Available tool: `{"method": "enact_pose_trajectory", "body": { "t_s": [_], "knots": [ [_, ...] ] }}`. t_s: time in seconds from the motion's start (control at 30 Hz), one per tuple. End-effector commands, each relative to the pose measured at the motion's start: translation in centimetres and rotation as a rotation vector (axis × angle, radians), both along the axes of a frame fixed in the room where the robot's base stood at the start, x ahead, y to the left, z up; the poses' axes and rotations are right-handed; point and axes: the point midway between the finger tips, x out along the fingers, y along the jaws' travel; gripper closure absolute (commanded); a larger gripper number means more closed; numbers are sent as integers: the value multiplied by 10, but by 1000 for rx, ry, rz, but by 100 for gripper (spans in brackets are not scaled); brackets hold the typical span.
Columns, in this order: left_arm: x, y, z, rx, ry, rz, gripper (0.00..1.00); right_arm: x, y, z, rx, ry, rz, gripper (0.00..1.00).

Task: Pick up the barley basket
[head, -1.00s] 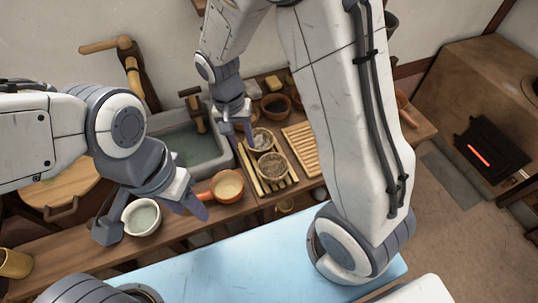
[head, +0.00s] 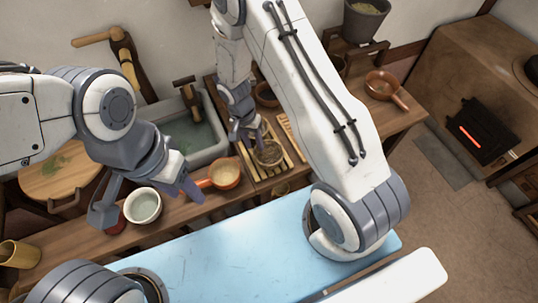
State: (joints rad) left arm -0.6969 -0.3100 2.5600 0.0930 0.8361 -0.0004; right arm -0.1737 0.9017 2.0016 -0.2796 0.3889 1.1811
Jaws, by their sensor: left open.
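A small round basket of grainy contents (head: 268,153) sits on a slatted wooden rack (head: 282,170) on the bench. A second, similar basket is mostly hidden behind my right gripper, and I cannot tell which one holds barley. My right gripper (head: 246,136) points down at the rack beside the far basket. Its fingertips are small and partly covered, so I cannot tell if they grip the rim. My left gripper (head: 148,202) is open, with its fingers apart on either side of a pale bowl (head: 143,206) in the picture; contact is unclear.
An orange-brown handled pan (head: 224,174) stands between the pale bowl and the rack. A stone sink (head: 205,150) lies behind. Another handled pan (head: 382,84) is at the bench's right end. A stove (head: 480,135) stands right; the floor (head: 440,215) before it is clear.

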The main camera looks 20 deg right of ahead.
Motion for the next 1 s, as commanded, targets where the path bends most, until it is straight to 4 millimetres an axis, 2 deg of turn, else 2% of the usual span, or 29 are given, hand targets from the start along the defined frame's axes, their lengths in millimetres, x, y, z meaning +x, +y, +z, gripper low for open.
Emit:
{"method": "enact_pose_trajectory", "body": {
  "t_s": [0.13, 0.4, 0.47, 0.5, 0.53, 1.0],
  "knots": [
    [0, 0, 3, 0, 0, 0, 50, -2, -2, -15, -1, -1, 1, 60],
    [0, 0, 3, 0, 0, 0, 50, -1, -2, -18, 0, -4, 1, 60],
    [0, 0, 3, 0, 0, 0, 50, -1, -2, -18, 0, -4, 1, 83],
    [0, 0, 3, 0, 0, 0, 50, -1, -2, -18, -1, -4, 1, 98],
    [0, 0, 3, 0, 0, 0, 50, -2, -2, -18, -1, -4, 1, 100],
    [0, 0, 3, 0, 0, 0, 50, -2, -2, -18, 0, -3, 0, 100]
  ]
}}
